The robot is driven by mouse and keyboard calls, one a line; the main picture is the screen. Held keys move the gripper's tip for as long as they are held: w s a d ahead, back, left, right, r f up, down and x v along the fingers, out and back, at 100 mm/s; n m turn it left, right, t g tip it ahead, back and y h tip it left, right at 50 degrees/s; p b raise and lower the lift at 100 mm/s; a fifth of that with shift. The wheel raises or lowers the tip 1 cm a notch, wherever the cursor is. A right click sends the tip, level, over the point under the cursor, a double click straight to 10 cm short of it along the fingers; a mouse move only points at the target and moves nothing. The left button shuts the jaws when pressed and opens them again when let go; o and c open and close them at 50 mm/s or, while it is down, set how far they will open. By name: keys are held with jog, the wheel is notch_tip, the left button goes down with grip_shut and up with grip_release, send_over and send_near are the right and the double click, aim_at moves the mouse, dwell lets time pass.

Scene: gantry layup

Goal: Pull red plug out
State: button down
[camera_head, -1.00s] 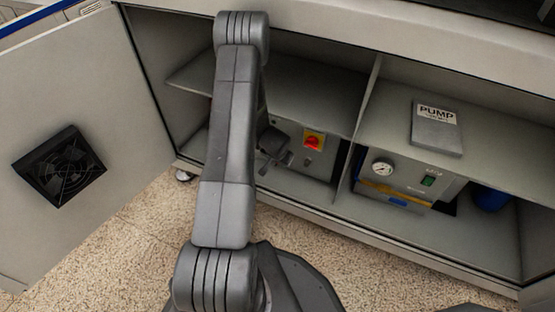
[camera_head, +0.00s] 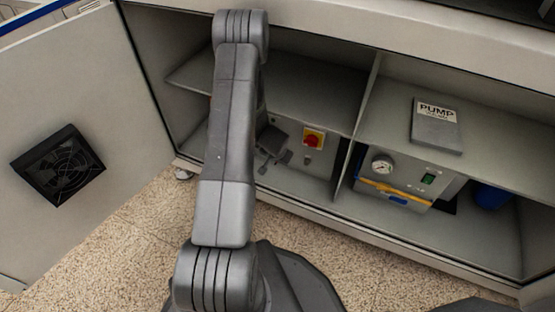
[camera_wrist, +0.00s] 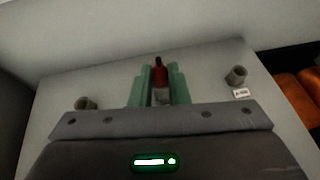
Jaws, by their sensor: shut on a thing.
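The red plug (camera_wrist: 160,76) shows in the wrist view, upright between the two green fingers of my gripper (camera_wrist: 158,88). The fingers are shut on it, one on each side. A pale grey part lies just below the red in the picture. A grey panel face lies behind the plug; I cannot tell whether the plug still touches it. In the head view my gripper (camera_head: 272,145) is inside the cabinet's left bay, largely hidden by my arm, and the plug is not visible there.
Two grey round fittings (camera_wrist: 236,76) flank the plug on the panel. In the head view a red and yellow switch (camera_head: 313,138) sits right of my gripper. A divider (camera_head: 358,135) separates the bay from a gauge unit (camera_head: 395,182). The open door (camera_head: 75,110) is at left.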

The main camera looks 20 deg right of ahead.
jog(key=shift+s+a+b, duration=0.85)
jog(key=shift+a+b, duration=0.15)
jog(key=shift+b, duration=0.4)
dwell(0.4)
jog(key=shift+s+a+b, duration=1.1)
jog(key=shift+a+b, duration=0.2)
jog(key=shift+b, duration=0.1)
